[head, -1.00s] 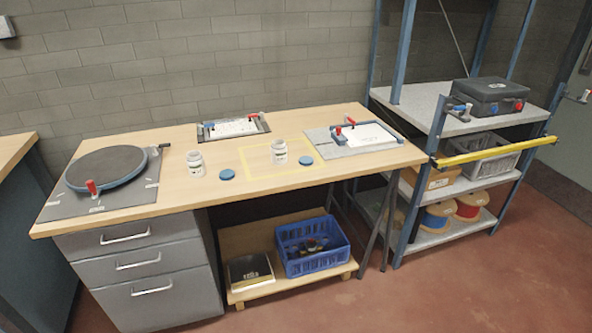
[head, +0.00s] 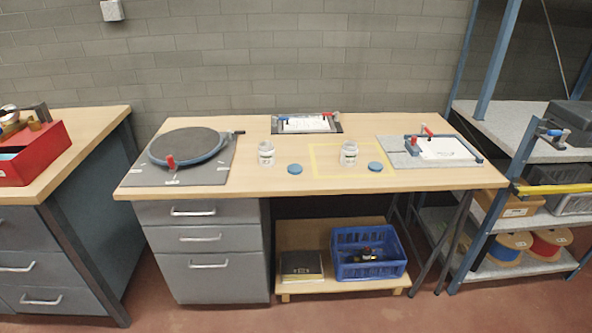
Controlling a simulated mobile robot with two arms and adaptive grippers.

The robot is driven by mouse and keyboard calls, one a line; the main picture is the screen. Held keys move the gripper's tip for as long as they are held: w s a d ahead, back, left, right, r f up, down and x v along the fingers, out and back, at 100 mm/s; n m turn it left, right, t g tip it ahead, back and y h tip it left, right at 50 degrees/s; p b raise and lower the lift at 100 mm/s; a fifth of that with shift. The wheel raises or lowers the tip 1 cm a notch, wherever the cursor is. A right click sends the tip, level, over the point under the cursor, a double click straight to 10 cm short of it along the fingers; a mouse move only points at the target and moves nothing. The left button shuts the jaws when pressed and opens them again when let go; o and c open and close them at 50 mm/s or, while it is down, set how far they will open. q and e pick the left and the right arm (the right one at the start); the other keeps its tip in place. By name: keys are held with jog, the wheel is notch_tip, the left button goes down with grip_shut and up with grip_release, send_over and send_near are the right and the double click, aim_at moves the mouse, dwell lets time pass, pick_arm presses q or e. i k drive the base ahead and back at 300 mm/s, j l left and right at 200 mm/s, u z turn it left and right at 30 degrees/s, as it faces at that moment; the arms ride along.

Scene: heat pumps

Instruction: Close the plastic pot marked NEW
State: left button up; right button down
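Two small clear-white plastic pots stand open and upright on the wooden bench. One pot (head: 266,154) is left of centre, and the other pot (head: 349,154) stands inside the yellow taped outline. Each has a dark printed label, too small to read, so I cannot tell which is marked NEW. A blue lid (head: 295,169) lies flat to the right of the left pot. Another blue lid (head: 375,167) lies to the right of the right pot. Neither of my grippers is in view.
A round dark turntable (head: 187,147) with a red handle is on the bench's left. A clamped paper board (head: 306,123) is at the back, another board (head: 442,148) at the right. A left bench (head: 88,140) holds a red box (head: 35,152). Shelving (head: 520,135) stands right.

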aim_at(266, 150)
jog(key=j+z, duration=0.15)
jog(key=z, duration=0.6)
jog(key=i+j+z, duration=0.1)
jog(key=j+z, duration=0.35)
jog(key=j, duration=0.55)
jog(key=j+z, duration=0.45)
jog(key=j, duration=0.5)
